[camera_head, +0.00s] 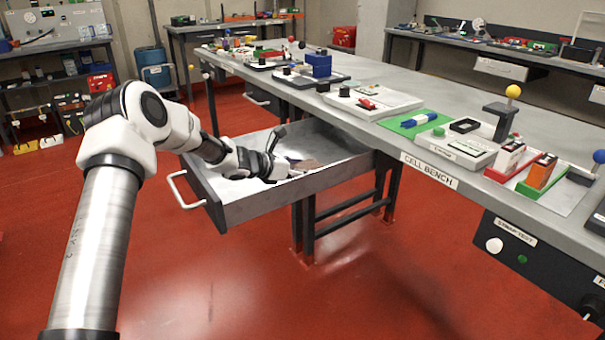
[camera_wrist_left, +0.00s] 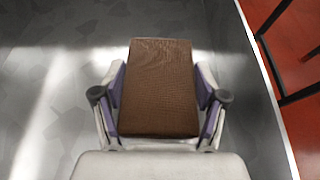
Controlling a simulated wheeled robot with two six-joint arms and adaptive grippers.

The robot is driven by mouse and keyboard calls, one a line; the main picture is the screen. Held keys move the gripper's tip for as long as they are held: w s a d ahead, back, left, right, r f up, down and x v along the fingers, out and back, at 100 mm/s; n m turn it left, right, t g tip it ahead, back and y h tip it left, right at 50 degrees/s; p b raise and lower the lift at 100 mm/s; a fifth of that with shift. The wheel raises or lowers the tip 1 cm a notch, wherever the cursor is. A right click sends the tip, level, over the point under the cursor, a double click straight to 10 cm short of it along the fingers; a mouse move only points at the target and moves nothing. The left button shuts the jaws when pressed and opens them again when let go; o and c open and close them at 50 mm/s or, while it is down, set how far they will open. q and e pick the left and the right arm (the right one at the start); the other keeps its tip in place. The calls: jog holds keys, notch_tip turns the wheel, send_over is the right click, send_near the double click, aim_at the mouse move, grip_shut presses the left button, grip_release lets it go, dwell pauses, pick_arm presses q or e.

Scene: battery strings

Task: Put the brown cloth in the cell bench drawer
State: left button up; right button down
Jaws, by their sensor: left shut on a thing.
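The cell bench drawer (camera_head: 260,205) is pulled out from under the bench labelled CELL BENCH (camera_head: 428,170). My left gripper (camera_head: 283,172) reaches down into the open drawer. In the left wrist view the gripper (camera_wrist_left: 160,105) is shut on the brown cloth (camera_wrist_left: 160,85), a folded brown block between its two fingers. The grey metal drawer floor (camera_wrist_left: 55,100) lies behind the cloth. I cannot tell whether the cloth touches the floor. In the head view a bit of the brown cloth (camera_head: 308,164) shows beyond the gripper. My right gripper is in neither view.
The drawer's white handle (camera_head: 178,190) sticks out at the left. The bench top (camera_head: 400,85) carries trays, a green mat (camera_head: 410,123), a blue box (camera_head: 318,64) and several small parts. The red floor (camera_head: 400,280) in front is clear.

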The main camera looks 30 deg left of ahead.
pick_arm(q)
jog(key=shift+w+f, duration=0.15)
jog(key=shift+f, duration=0.15)
jog(key=shift+f, duration=0.1)
jog(key=o, duration=1.1)
jog(key=shift+o, duration=0.2)
